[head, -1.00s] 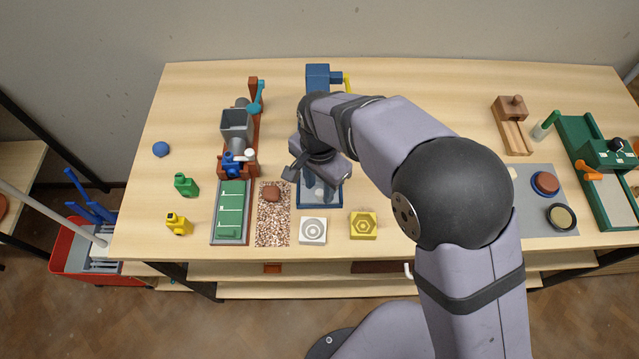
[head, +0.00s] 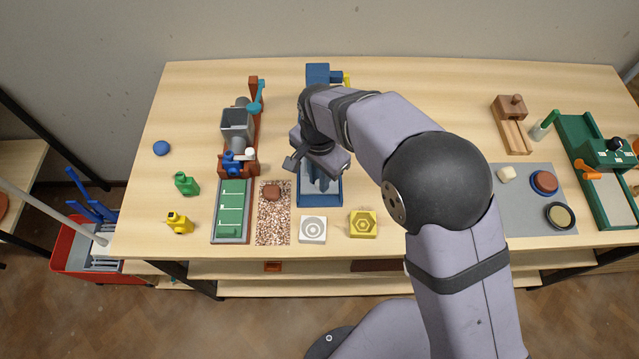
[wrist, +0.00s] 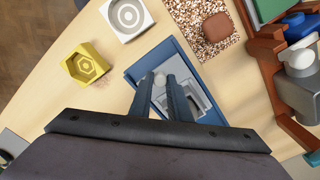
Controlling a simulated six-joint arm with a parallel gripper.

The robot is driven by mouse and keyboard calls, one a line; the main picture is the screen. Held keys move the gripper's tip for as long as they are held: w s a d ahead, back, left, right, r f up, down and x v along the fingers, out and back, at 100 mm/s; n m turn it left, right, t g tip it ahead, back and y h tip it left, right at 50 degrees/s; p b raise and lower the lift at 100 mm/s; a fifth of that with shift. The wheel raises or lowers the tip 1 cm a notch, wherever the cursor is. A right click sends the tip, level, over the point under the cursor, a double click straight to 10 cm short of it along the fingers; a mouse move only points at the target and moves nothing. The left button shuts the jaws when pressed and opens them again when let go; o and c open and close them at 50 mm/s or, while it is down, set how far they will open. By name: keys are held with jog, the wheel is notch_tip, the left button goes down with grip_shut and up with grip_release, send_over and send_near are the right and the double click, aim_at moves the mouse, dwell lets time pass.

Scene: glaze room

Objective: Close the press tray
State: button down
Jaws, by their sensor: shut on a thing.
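The blue press (head: 318,75) stands at the back of the table, mostly hidden behind my arm. Its blue base (head: 320,201) reaches toward the front edge and also shows in the wrist view (wrist: 140,73). The pale grey press tray (wrist: 196,91) lies inside this base, partly covered by my fingers. My gripper (head: 321,184) is over the base, pointing down. In the wrist view its fingers (wrist: 161,82) are closed around the tray's small whitish knob (wrist: 158,78). How far the tray is under the press is hidden.
A white mould (head: 313,230) and a yellow mould (head: 362,224) stand just in front of the base. A speckled mat (head: 273,225) with a brown lump (head: 272,192) lies to its left.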

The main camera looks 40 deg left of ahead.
jog(key=shift+w+a, duration=1.9)
jog(key=c, duration=1.6)
grip_release()
jog(key=shift+c, duration=0.2)
jog(key=shift+r, duration=0.15)
jog(key=shift+r+b, duration=1.05)
jog(key=shift+r, duration=2.55)
